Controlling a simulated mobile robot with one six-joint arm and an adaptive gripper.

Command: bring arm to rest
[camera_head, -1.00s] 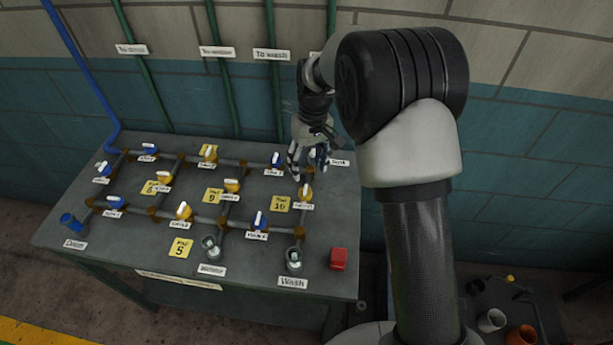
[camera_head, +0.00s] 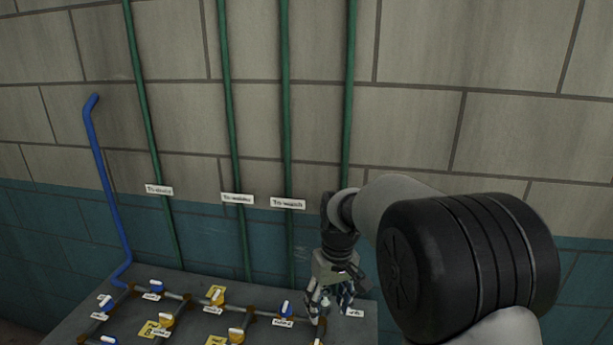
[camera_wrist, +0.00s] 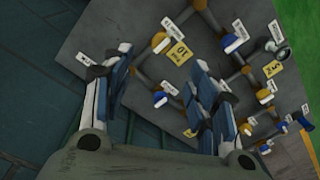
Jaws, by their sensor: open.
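My gripper (camera_head: 330,304) hangs above the back right part of the grey valve bench (camera_head: 78,320), with its fingers pointing down. In the wrist view my gripper (camera_wrist: 160,92) has its two blue-padded fingers spread apart. A yellow valve (camera_wrist: 160,42) and a blue valve (camera_wrist: 160,99) show past the fingers.
A blue pipe (camera_head: 104,190) and several green pipes (camera_head: 287,130) run up the block wall (camera_head: 480,60) behind the bench. White labels (camera_head: 288,204) hang on the green pipes. Yellow tags (camera_wrist: 179,53) lie among the valves.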

